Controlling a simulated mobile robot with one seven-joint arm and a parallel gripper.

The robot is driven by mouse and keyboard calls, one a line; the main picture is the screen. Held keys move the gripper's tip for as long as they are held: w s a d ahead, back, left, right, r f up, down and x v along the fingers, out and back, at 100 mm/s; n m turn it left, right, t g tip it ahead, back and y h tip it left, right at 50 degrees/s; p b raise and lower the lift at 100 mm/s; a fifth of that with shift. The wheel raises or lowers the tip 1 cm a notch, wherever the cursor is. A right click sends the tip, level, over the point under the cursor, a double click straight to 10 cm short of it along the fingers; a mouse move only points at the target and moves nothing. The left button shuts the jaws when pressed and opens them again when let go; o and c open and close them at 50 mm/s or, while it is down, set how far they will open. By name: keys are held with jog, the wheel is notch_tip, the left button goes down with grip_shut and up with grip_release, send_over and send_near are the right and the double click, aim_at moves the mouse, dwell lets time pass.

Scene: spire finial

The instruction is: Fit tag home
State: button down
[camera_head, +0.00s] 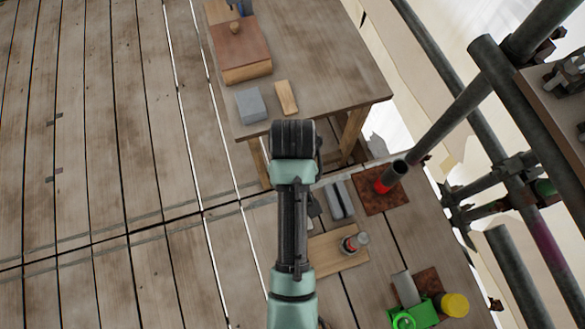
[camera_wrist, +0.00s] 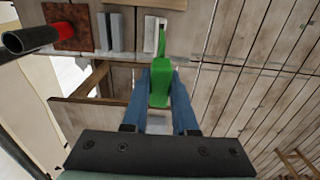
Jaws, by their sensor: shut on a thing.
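My gripper (camera_wrist: 160,92) shows in the wrist view, its two blue fingers shut on a green tag-like piece (camera_wrist: 160,80). The piece has a broad body between the fingers and a thin stem pointing away from me. Beyond the stem, a pale narrow block (camera_wrist: 151,34) lies on the boards; the stem tip overlaps its edge in the picture, and I cannot tell whether they touch. In the head view my own arm hides the gripper and the held piece. I cannot make out which part is the tag's seat.
A rusty plate (camera_wrist: 72,22) carries an upright tube (camera_wrist: 28,38) with a red collar. Grey bars (camera_head: 340,200) lie beside it. A workbench (camera_head: 330,60) holds a wooden box (camera_head: 240,50) and small blocks. Bright green (camera_head: 418,314) and yellow (camera_head: 455,304) things sit lower right. Left planks are clear.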

jog(key=shift+f+b, duration=4.55)
jog(key=shift+f, duration=3.15)
grip_release()
jog(key=shift+r+p, duration=4.55)
jog(key=shift+p, duration=0.35)
